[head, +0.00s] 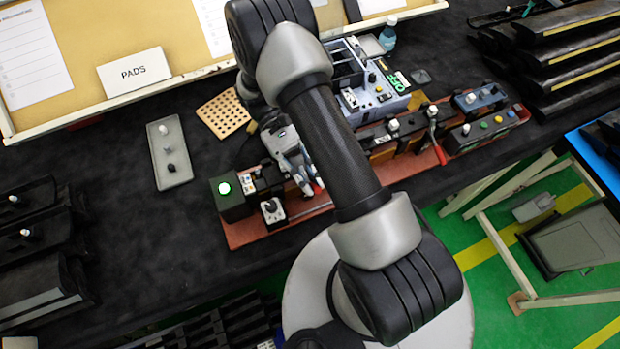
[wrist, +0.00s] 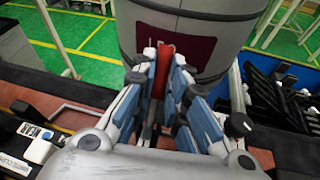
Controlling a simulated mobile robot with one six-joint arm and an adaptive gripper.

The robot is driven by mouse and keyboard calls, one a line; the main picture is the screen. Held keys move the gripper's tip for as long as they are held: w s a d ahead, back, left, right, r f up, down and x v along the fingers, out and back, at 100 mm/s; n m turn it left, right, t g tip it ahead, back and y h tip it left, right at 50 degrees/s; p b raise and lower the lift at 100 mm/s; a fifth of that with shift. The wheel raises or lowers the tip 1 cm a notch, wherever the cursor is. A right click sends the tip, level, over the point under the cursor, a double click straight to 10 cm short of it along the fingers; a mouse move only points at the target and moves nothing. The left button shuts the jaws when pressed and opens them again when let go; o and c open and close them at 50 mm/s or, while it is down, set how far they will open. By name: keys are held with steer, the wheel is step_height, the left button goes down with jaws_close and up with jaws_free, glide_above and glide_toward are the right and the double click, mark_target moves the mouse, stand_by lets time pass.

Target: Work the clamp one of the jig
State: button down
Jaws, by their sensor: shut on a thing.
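The jig is a long red-brown board (head: 245,233) on the black bench top, with blocks and knobs mounted along it. My gripper (head: 304,182) is over its left half, with my arm hiding the middle of the board. In the wrist view my gripper (wrist: 162,95) has its fingers closed on both sides of a red clamp handle (wrist: 163,62), which stands up between them. The clamp's base is hidden by the fingers. A second red-handled clamp (head: 433,112) stands on the right half of the jig.
A blue-grey machine (head: 375,95) is behind the jig.

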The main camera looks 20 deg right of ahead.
stand_by(0.3)
steer(key=c, duration=1.6)
jaws_free()
steer(key=v, duration=0.7)
steer(key=shift+w+r, duration=0.1)
steer(key=shift+w, duration=0.1)
steer(key=shift+r, duration=0.1)
